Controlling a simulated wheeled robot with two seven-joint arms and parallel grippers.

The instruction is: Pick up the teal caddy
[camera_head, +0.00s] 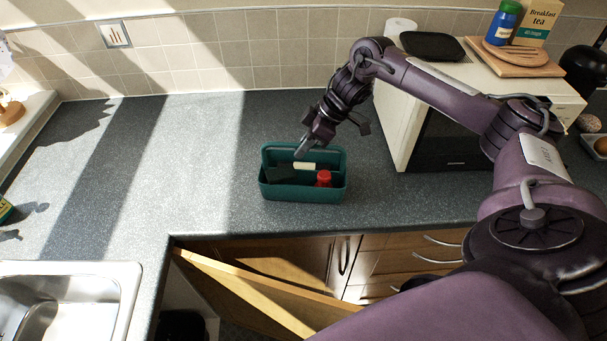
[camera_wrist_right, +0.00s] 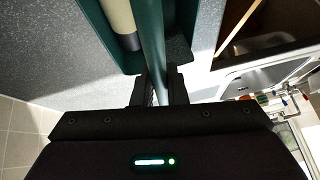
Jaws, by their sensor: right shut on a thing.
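The teal caddy (camera_head: 300,192) is on the grey worktop near its front edge, left of the microwave. It looks upright. A red-topped item (camera_head: 323,178), a cream item (camera_head: 304,166) and a dark item (camera_head: 281,174) are inside. My right gripper (camera_head: 302,150) reaches down onto it from above. In the right wrist view, the right gripper's fingers (camera_wrist_right: 159,92) are shut on the caddy's teal bar (camera_wrist_right: 151,40), which runs between them. The fingertips are partly hidden in the head view. My left gripper is not in view.
A white microwave (camera_head: 398,122) stands right of the caddy, with a board, tea box and blue jar on top. A cabinet door (camera_head: 262,290) hangs open below the worktop edge. A sink (camera_head: 120,283) is at front left. The worktop left of the caddy is clear.

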